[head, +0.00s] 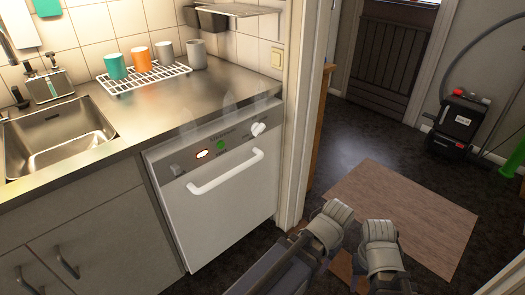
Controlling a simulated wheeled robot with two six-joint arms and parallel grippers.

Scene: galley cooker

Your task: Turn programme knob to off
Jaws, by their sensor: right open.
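The programme knob (258,129) is a white round dial at the right end of the control panel of a white dishwasher (223,212). A pale streak, perhaps its pointer, shows on it, but I cannot read its setting. The panel also has a small red-lit display (202,154) and a green button (220,145). My right gripper (357,228) is open and empty, low in front of the door frame and over the floor. It is to the right of and below the knob, well apart from it. My left gripper is not in view.
A white door handle (226,172) sticks out below the panel. A door frame (297,130) stands just right of the dishwasher. The steel worktop (150,115) carries a rack (145,78) with several mugs. A brown mat (410,205) lies on the floor.

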